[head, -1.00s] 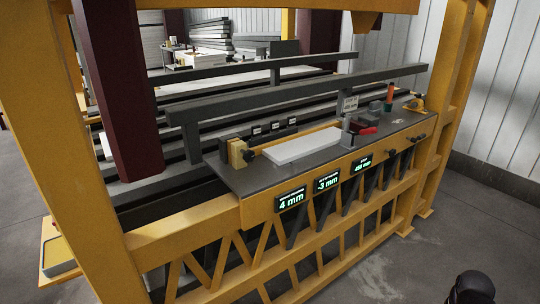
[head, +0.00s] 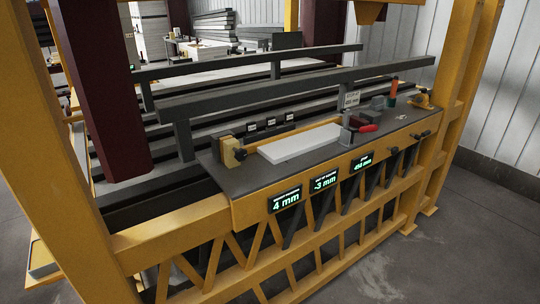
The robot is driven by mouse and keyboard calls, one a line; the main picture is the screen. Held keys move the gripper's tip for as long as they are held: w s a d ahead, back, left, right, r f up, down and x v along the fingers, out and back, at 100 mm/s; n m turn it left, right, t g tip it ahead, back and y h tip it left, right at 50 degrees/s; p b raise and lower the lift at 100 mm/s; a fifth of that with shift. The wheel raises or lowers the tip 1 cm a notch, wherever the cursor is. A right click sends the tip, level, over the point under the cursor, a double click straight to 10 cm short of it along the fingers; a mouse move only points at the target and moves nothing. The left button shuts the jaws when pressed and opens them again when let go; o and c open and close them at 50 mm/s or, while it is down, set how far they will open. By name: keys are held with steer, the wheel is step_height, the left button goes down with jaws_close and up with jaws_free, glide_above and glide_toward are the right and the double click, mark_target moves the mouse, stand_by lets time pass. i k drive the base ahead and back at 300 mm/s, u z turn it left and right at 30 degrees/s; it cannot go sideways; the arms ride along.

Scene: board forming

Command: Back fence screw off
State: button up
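A dark bench top (head: 220,178) carries a white board (head: 300,144) lying flat. Behind the board runs a low dark fence (head: 270,131) with small labelled blocks on it. A yellow block (head: 227,150) with a black knob (head: 240,154) stands at the board's left end. I cannot tell which part is the back fence screw. More black knobs (head: 417,136) stick out at the right front edge. My gripper is not in view.
Front displays read 4 mm (head: 285,200), -3 mm (head: 324,183) and a blurred third value (head: 361,162). Long grey rails (head: 300,88) cross behind the bench. Yellow posts (head: 72,150) and a maroon column (head: 105,90) flank it. Bare floor (head: 470,240) lies at right.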

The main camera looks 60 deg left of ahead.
mark_target(241, 154)
steer(key=z, duration=0.25)
steer(key=k, duration=1.2)
steer(key=u, duration=1.65)
steer(key=i, duration=0.7)
steer(key=z, duration=0.2)
